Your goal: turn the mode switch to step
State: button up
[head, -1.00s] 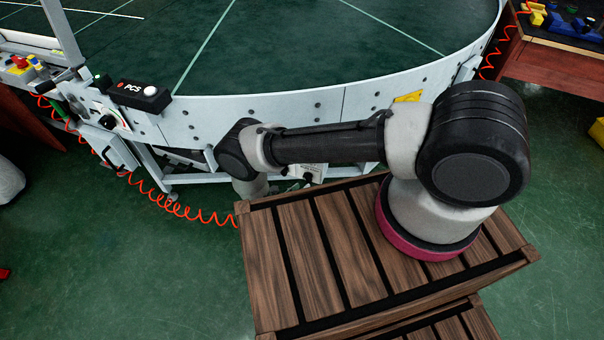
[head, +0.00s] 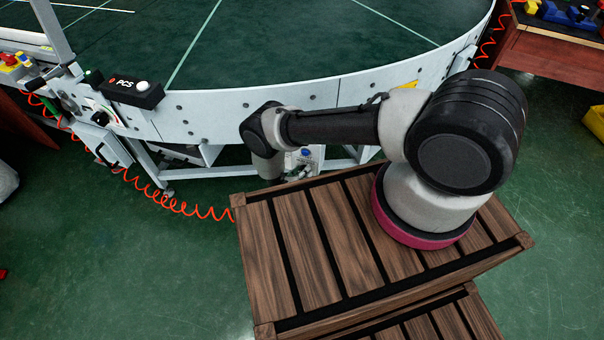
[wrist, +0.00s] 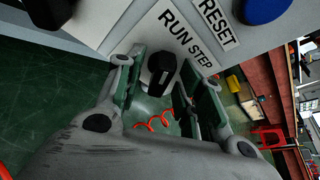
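The mode switch (wrist: 162,74) is a black knob on a pale panel (wrist: 100,22) in the wrist view. The printed labels RUN and STEP (wrist: 187,38) stand beside it. My gripper (wrist: 162,72) is open, with one finger on either side of the knob in the picture. A gap shows between the knob and each finger; I cannot tell how deep the fingers reach around it. In the head view the control panel (head: 306,154) shows partly behind my arm under the conveyor rim, and the knob and fingers cannot be made out.
A blue button (wrist: 263,8) sits beside the RESET label (wrist: 215,22). The curved conveyor (head: 300,40) fills the back. A black PCS box (head: 133,91) is on its rim. An orange coiled hose (head: 165,198) hangs at the left. The green floor is clear at the front left.

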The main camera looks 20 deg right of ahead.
grip_shut()
jog(key=m+t+y, duration=0.1)
jog(key=m+y, duration=0.1)
jog(key=m, duration=0.2)
jog(key=m+t+y, duration=0.2)
jog(key=m, duration=0.1)
jog(key=shift+s+d+m+y, duration=0.2)
jog(key=shift+m+y, duration=0.1)
jog(key=shift+m, duration=0.1)
dwell(0.5)
dwell(0.5)
grip_release()
